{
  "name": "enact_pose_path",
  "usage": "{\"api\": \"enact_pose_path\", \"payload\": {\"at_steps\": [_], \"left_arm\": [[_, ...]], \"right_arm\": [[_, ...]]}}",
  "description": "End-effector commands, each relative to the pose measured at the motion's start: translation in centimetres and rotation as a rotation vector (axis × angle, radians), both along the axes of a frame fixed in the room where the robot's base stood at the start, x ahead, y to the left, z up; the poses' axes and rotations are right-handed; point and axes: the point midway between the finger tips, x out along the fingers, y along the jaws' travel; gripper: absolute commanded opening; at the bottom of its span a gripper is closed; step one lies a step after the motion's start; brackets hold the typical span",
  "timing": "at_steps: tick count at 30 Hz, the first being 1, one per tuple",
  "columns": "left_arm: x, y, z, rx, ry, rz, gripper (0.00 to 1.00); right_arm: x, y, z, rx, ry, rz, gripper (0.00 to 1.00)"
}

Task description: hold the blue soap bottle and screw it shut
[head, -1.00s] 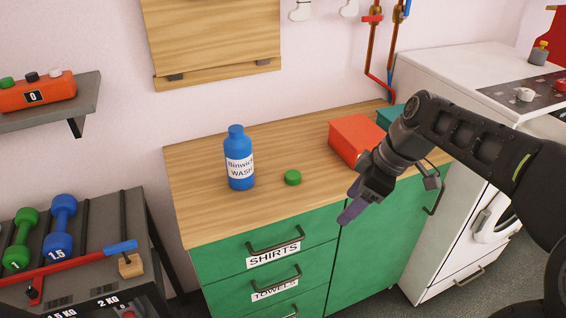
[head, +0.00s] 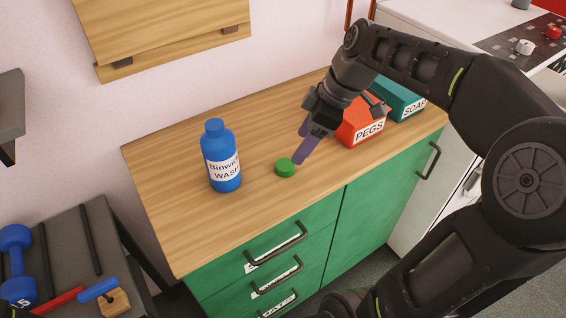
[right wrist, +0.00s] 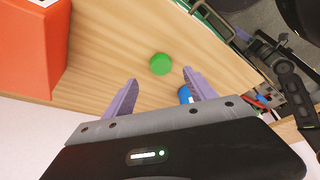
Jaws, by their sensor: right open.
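The blue soap bottle (head: 222,158) stands upright on the wooden counter, its label reading "Binwick WASH" and its neck without a cap. The green cap (head: 285,167) lies on the counter to its right. My right gripper (head: 302,150) is open and empty, just right of the cap in the head view. In the right wrist view the cap (right wrist: 161,64) lies ahead, between the lines of the two purple fingers (right wrist: 160,92). Part of the blue bottle (right wrist: 185,94) shows behind one finger there. My left gripper is not in view.
An orange PEGS box (head: 362,124) and a teal SOAP box (head: 398,100) stand at the counter's right, close to my right arm. The wooden counter (head: 190,225) is clear around the bottle. A rack with dumbbells (head: 17,262) stands at lower left.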

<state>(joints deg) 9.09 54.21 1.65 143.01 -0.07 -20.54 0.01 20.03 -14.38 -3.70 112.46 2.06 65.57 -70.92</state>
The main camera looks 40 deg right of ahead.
Motion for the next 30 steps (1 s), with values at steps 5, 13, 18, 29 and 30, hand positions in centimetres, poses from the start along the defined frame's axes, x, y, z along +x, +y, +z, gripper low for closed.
{"api": "enact_pose_path", "payload": {"at_steps": [5, 13, 18, 29, 30], "left_arm": [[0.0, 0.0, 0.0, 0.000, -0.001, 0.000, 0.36], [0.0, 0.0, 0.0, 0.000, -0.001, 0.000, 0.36], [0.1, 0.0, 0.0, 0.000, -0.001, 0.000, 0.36], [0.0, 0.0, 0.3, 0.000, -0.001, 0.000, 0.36], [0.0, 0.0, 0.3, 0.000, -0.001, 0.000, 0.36]], "right_arm": [[0.4, 0.4, -1.4, 0.002, 0.003, 0.000, 0.65], [0.7, 0.7, -2.4, 0.000, 0.000, 0.000, 0.65], [0.8, 0.8, -2.4, 0.001, 0.001, 0.000, 0.65], [2.0, 2.2, -6.1, 0.002, 0.004, 0.001, 0.65], [2.2, 2.3, -6.5, 0.001, 0.003, 0.001, 0.65]]}}
